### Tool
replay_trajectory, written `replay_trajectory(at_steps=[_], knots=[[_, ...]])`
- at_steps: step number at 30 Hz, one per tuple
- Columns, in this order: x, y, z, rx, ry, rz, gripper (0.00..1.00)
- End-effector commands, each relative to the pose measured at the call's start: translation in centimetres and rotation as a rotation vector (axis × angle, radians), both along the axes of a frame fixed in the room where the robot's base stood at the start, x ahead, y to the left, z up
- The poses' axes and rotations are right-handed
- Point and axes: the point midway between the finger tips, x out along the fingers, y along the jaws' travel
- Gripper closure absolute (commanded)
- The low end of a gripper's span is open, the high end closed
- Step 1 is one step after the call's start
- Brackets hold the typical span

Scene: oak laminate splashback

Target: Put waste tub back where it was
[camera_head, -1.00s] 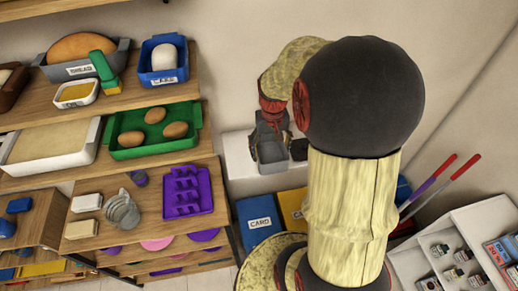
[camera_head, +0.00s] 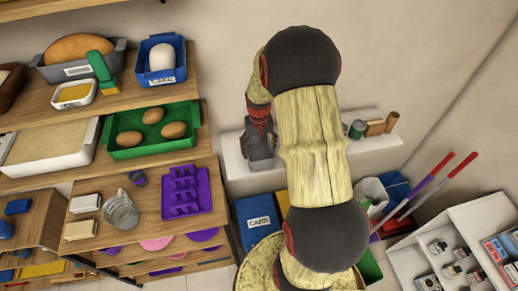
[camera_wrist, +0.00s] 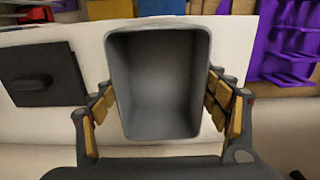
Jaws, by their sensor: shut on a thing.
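The waste tub is a grey, open-topped, empty rectangular tub (camera_wrist: 158,127) in the middle of the wrist view. My gripper (camera_wrist: 165,100) has its yellow-padded fingers on either side of it, shut on its outer walls. In the head view my gripper (camera_head: 259,140) points down over the left part of a white ledge (camera_head: 233,160) against the wall. I cannot tell whether the tub touches the ledge. A dark flat square piece with a raised handle (camera_wrist: 45,80) lies on the white surface left of the tub in the wrist view.
A dark green jar (camera_head: 357,129) and wooden pieces (camera_head: 380,126) stand at the ledge's right end. A blue bin labelled CARD (camera_head: 258,222) stands below. Shelves with a purple rack (camera_head: 184,193) and a green tray (camera_head: 190,145) are close on the left. My arm hides the ledge's middle.

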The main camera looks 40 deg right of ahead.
Motion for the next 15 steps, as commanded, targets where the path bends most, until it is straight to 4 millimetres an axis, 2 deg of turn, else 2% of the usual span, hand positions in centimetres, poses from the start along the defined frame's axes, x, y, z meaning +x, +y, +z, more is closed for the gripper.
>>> replay_trajectory(at_steps=[10, 11, 15], knots=[[0.03, -0.03, -0.32, -0.001, -0.001, 0.0, 0.67], [-0.01, -0.01, -0.33, 0.0, 0.0, 0.0, 0.24], [-0.01, -0.01, -0.26, -0.001, -0.001, 0.0, 0.16]])
